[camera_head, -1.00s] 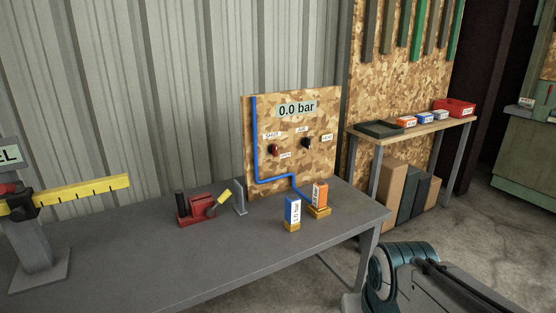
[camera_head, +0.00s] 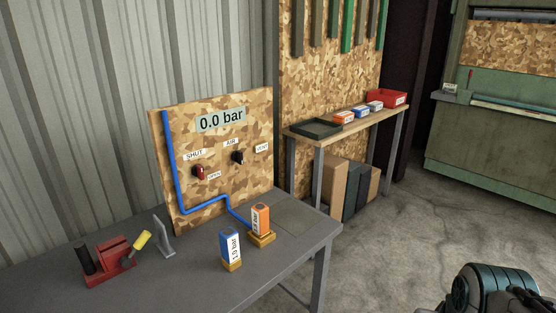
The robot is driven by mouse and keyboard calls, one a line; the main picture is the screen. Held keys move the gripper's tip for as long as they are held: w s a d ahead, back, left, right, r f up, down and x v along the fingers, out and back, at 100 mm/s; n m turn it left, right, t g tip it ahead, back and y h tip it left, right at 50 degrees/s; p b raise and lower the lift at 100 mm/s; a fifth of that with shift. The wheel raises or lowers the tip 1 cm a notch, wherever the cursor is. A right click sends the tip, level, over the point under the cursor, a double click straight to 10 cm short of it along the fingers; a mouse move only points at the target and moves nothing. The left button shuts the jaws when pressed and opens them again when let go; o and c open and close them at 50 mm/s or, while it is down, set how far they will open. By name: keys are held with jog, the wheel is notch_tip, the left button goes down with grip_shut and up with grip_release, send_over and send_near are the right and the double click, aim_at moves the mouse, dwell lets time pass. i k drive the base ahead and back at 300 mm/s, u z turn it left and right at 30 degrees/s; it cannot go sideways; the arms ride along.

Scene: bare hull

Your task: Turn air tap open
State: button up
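A camouflage-patterned board (camera_head: 225,182) stands upright at the back of the grey bench. On it is a small red tap knob (camera_head: 199,172) between the labels SHUT (camera_head: 194,155), up and left, and OPEN (camera_head: 214,175), to the right. A black knob (camera_head: 238,157) to its right has the labels AIR (camera_head: 230,142) and VENT (camera_head: 262,148). The exact pointing of either knob is too small to tell. The display (camera_head: 221,120) above reads 0.0 bar. My gripper is not in view; only part of my arm shows at the lower right, well away from the board.
On the bench (camera_head: 180,280) stand a blue 1.0 bar block (camera_head: 230,248), an orange block (camera_head: 260,219) and a red device (camera_head: 108,262). A blue pipe (camera_head: 170,160) runs down the board. A shelf table (camera_head: 295,132) stands behind. Floor (camera_head: 410,235) is clear at right.

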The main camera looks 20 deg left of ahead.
aim_at(197, 170)
jog(key=u, duration=0.05)
jog(key=i, duration=1.25)
jog(key=u, duration=0.9)
